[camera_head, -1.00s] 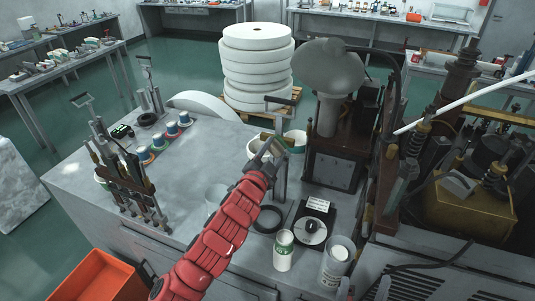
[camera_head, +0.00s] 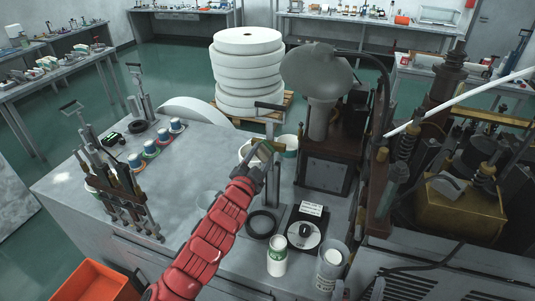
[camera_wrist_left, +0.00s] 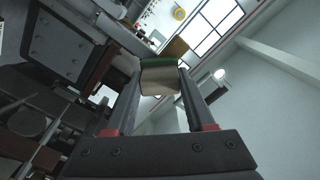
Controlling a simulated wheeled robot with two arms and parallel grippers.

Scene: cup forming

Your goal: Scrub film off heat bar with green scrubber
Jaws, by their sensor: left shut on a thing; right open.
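The scrubber (camera_wrist_left: 158,80), beige with a green face, is between the fingertips of my left gripper (camera_wrist_left: 161,92) in the left wrist view. In the head view, a small green part of the scrubber (camera_head: 265,149) shows at the tip of my red arm. My left gripper (camera_head: 261,157) is shut on it, beside the upright metal post near the middle of the bench. A brass-coloured block (camera_wrist_left: 175,49), perhaps the heat bar, is just beyond the scrubber; I cannot tell whether they touch. No film can be made out. My right gripper is not in view.
A dark machine (camera_head: 328,150) stands close right of my gripper. Coloured cups (camera_head: 152,148) and a lever rack (camera_head: 122,190) stand at left.

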